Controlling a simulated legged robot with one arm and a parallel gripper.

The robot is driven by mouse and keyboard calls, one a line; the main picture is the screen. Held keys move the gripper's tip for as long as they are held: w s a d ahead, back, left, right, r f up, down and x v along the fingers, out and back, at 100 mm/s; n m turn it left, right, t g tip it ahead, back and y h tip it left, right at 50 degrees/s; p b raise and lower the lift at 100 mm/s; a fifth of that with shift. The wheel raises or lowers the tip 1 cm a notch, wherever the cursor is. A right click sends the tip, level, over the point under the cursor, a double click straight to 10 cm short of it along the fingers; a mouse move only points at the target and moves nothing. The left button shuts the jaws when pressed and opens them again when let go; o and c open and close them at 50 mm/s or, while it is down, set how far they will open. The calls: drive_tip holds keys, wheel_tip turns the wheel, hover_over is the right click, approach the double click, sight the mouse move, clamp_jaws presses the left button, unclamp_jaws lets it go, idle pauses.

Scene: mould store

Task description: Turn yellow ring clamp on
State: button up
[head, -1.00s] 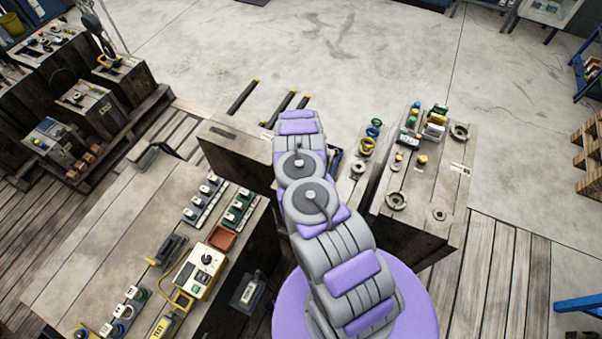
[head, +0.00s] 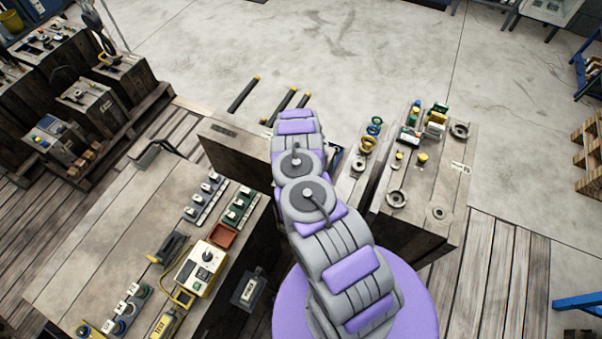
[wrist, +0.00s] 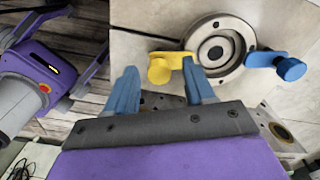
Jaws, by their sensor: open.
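In the wrist view, a yellow clamp handle (wrist: 162,70) with a rounded knob sticks out from the left of a round metal ring fitting (wrist: 218,48). A blue clamp handle (wrist: 284,64) sticks out on the ring's right. My gripper (wrist: 159,72) is open, with its two blue fingers pointing toward the panel. The yellow knob appears between the fingertips; whether they touch it, I cannot tell. The right fingertip overlaps the yellow arm in the picture. In the head view, my arm hides the gripper, and I cannot tell which fitting there is this one.
In the head view, a wooden block (head: 428,205) with round fittings and coloured parts stands right of my arm. A bench (head: 108,240) with switches and a yellow control box (head: 205,265) is at the left. Open concrete floor (head: 290,50) lies beyond.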

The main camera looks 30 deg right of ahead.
wheel_tip(320, 180, up, 17)
drive_tip(key=p, duration=0.4)
drive_tip(key=shift+r+p, duration=0.15)
drive_tip(key=shift+p, duration=0.15)
idle(0.5)
drive_tip(key=w+a+r+n+y+b, duration=0.1)
drive_tip(key=w+a+r+n+y, duration=0.15)
drive_tip(key=a+r, duration=0.45)
drive_tip(key=s+a+r+n+b, duration=0.1)
drive_tip(key=s+a+r+n, duration=0.35)
drive_tip(key=a+r, duration=0.4)
drive_tip(key=s+a+r+n+b, duration=0.2)
drive_tip(key=s+a+r+n, duration=0.3)
drive_tip(key=r, duration=0.6)
drive_tip(key=s+r+n+g+b, duration=0.1)
drive_tip(key=s+r+n, duration=0.3)
drive_tip(key=s, duration=0.2)
drive_tip(key=s+r+n+b, duration=0.1)
drive_tip(key=s+r+n, duration=0.25)
drive_tip(key=s, duration=0.35)
drive_tip(key=s+d+r+n+h+b, duration=0.1)
drive_tip(key=s+d+n, duration=0.1)
drive_tip(key=s, duration=0.8)
drive_tip(key=s+d+n+h+b, duration=0.1)
drive_tip(key=s+d+n, duration=0.1)
drive_tip(key=s, duration=0.7)
drive_tip(key=shift+s+r+g, duration=0.4)
